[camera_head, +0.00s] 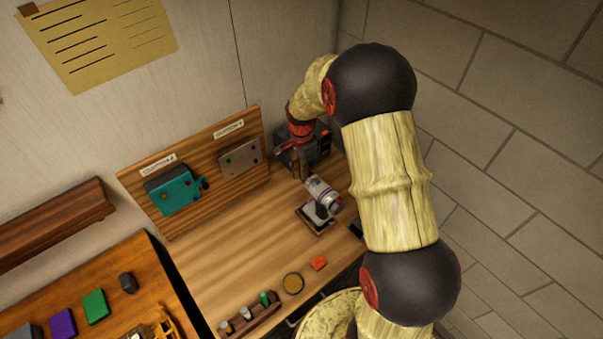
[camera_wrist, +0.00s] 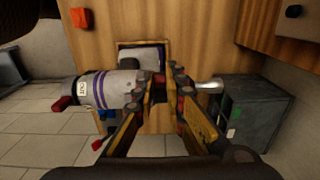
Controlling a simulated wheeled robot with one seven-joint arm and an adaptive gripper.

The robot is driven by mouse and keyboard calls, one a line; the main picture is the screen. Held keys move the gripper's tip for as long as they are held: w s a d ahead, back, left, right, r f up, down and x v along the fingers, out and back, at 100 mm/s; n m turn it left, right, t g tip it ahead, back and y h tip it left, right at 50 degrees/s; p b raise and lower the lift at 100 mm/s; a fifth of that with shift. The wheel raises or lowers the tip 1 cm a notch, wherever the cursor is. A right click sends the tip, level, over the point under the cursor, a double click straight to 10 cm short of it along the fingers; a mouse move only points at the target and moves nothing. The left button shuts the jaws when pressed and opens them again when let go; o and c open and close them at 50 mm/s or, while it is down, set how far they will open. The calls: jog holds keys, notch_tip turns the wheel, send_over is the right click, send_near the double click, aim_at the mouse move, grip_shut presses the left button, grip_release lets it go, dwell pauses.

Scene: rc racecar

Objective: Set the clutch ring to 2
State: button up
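The power driver (camera_head: 322,192), with a pale body and purple stripes, stands at the back right of the bench. In the wrist view the driver (camera_wrist: 118,88) lies across the picture, its labelled rear end at left and a silver nose (camera_wrist: 209,85) at right. My gripper (camera_head: 301,172) is at the driver's front end in the head view. In the wrist view my gripper (camera_wrist: 165,82) has its fingertips a small gap apart, over the driver's front part. The clutch ring and its numbers are hidden or too small to make out. I cannot tell whether the fingers touch it.
A wooden panel (camera_head: 215,135) with a teal box (camera_head: 174,190) and a grey box (camera_head: 240,158) stands behind the bench. A dark machine (camera_head: 318,150) is close by my gripper. An orange block (camera_head: 318,263) and a round disc (camera_head: 293,283) lie in front. The bench's left middle is clear.

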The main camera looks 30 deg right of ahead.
grip_shut()
jog(key=shift+d+r+y+p, duration=0.2)
jog(key=shift+d+y+p, duration=0.2)
jog(key=shift+y, duration=0.2)
jog(key=shift+w+d+r+g+y, duration=0.1)
jog(key=shift+w+d+g+y, duration=0.15)
jog(key=shift+d+y, duration=0.6)
jog(key=shift+d+r+g+y, duration=0.1)
jog(key=shift+d+g+y, duration=0.15)
jog(key=shift+y, duration=0.9)
jog(key=o, duration=0.6)
grip_release()
